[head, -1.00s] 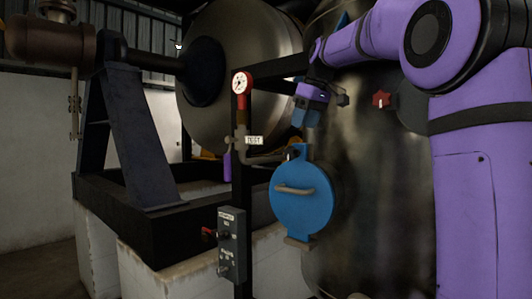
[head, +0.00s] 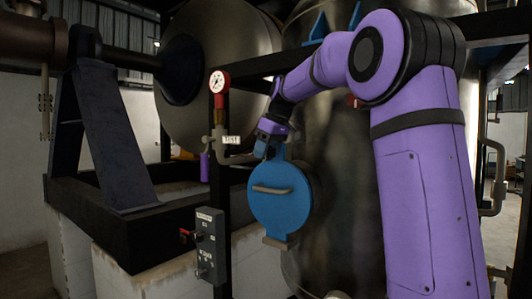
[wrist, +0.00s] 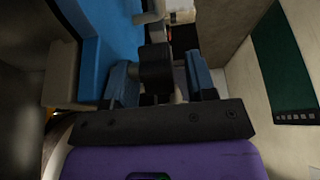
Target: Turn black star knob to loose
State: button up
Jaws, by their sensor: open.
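The black star knob (wrist: 156,66) shows in the wrist view between the two blue fingers of my gripper (wrist: 161,78). The fingers stand apart with a gap at the right finger; whether the left one touches the knob I cannot tell. In the head view my gripper (head: 266,149) is at the top of the round blue hatch cover (head: 280,208) and mostly hides the knob. The blue cover also fills the upper left of the wrist view (wrist: 112,22).
A grey control box (head: 210,245) is lower left. The large metal vessel (head: 335,190) is right behind the hatch.

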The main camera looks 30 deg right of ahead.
jog(key=shift+w+f, duration=0.1)
jog(key=shift+f, duration=0.1)
jog(key=c, duration=0.9)
jog(key=shift+g, duration=0.3)
jog(key=g, duration=0.2)
jog(key=g+h, duration=0.1)
jog(key=shift+w+a+f+g+h, duration=0.1)
jog(key=shift+w+f+g+h, duration=0.05)
jog(key=shift+g+h, duration=0.2)
jog(key=shift+f+g+h, duration=0.15)
jog(key=shift+g+h, duration=0.6)
jog(key=shift+g, duration=1.5)
